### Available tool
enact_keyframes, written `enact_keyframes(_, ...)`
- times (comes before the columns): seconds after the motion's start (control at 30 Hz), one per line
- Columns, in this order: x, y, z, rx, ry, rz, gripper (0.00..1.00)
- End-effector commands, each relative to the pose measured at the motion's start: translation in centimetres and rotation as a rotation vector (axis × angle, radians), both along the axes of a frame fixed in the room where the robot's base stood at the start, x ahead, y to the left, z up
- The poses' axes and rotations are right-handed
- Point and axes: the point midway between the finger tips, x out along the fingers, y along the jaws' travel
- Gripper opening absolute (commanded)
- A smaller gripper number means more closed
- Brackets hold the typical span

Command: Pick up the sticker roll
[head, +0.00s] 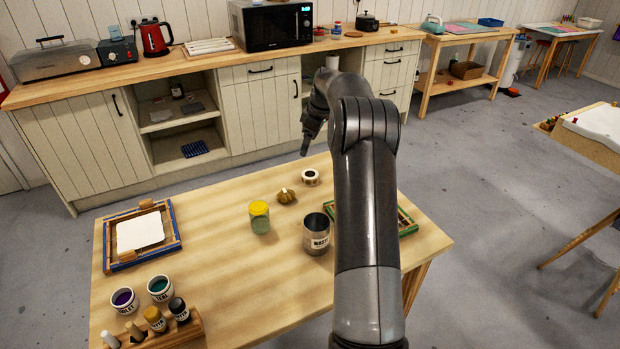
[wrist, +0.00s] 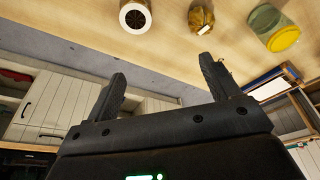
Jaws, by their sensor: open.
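The sticker roll (head: 310,177) is a small white ring with a dark centre. It lies near the far edge of the wooden table (head: 215,230). It also shows in the wrist view (wrist: 135,17), at the top. My gripper (head: 307,140) is above the table's far edge, apart from the roll. In the wrist view, the two dark fingers of my gripper (wrist: 160,75) are spread with nothing between them.
A small pumpkin-like object (head: 286,196), a yellow-lidded jar (head: 259,217) and a metal waste can (head: 316,235) stand near the roll. A framed screen (head: 172,222) lies at left, paint pots (head: 160,288) at front left. The table's middle left is clear.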

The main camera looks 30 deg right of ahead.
Motion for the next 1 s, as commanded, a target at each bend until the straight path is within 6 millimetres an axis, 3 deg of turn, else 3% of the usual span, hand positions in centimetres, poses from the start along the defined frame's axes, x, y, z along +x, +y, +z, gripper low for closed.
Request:
enact_keyframes(0.1, 1.0, -2.5, -3.2, 0.019, -0.003, 0.035, 0.81)
enact_keyframes(0.3, 1.6, -4.5, -5.7, 0.032, -0.01, 0.072, 0.81)
enact_keyframes(1.0, 2.9, -3.1, -13.1, 0.034, -0.008, 0.077, 0.81)
